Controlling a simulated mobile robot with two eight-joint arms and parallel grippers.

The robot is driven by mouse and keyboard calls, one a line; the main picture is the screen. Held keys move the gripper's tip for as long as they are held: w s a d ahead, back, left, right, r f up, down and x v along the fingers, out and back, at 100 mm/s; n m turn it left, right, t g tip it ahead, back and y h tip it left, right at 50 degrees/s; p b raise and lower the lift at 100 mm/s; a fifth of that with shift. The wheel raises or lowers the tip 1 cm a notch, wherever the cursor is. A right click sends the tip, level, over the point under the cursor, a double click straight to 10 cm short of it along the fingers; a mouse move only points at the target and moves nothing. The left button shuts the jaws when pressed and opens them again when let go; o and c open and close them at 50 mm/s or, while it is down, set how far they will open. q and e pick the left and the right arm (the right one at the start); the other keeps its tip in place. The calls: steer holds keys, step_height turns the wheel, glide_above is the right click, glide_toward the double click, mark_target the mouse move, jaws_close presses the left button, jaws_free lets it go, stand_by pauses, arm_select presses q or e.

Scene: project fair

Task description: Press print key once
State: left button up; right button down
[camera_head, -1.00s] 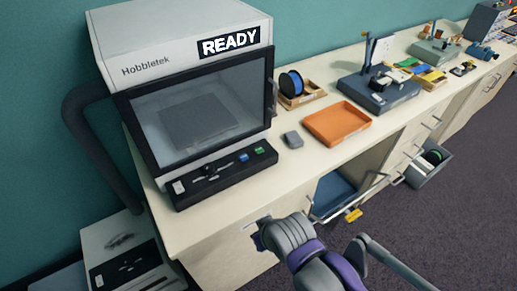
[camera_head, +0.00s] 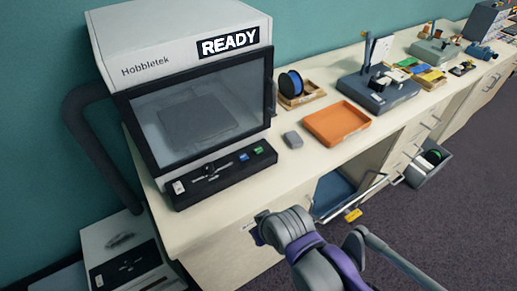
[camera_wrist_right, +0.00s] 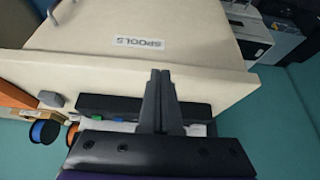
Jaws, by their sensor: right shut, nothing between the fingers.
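The printer (camera_head: 180,85) stands on the near end of the counter, its screen reading READY. Its black front panel (camera_head: 215,178) carries a blue key (camera_head: 243,157) and a green key (camera_head: 258,150) near the right end. I cannot read any key label. The right wrist view also shows the panel (camera_wrist_right: 195,110), with the green key (camera_wrist_right: 97,119) and blue key (camera_wrist_right: 118,119) left of my fingers. My right gripper (camera_wrist_right: 160,74) is shut and empty, apart from the keys. In the head view my right arm is low in front of the counter. My left gripper is out of view.
A small grey block (camera_head: 292,139) and an orange tray (camera_head: 337,122) lie right of the printer. A blue spool (camera_head: 291,84) sits behind them. An open drawer (camera_head: 335,192) juts out below the counter. A label reading SPOOLS (camera_wrist_right: 139,43) shows in the right wrist view.

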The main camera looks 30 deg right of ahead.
steer(key=w+d+r+n+t+y, duration=0.1)
steer(key=w+d+r+n, duration=0.25)
steer(key=w, duration=0.35)
steer(key=w+d+r+n, duration=0.2)
steer(key=w+r, duration=0.2)
steer(key=w, duration=0.3)
step_height(320, 180, up, 4)
steer(key=n+t+y+p, duration=0.1)
steer(key=n+t, duration=0.1)
steer(key=n, duration=0.4)
glide_above(262, 150)
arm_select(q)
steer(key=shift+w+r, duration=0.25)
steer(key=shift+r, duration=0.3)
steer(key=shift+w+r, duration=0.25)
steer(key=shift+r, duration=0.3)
arm_select(e)
steer(key=shift+a, duration=0.1)
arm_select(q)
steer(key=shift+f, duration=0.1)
arm_select(e)
steer(key=shift+f, duration=0.1)
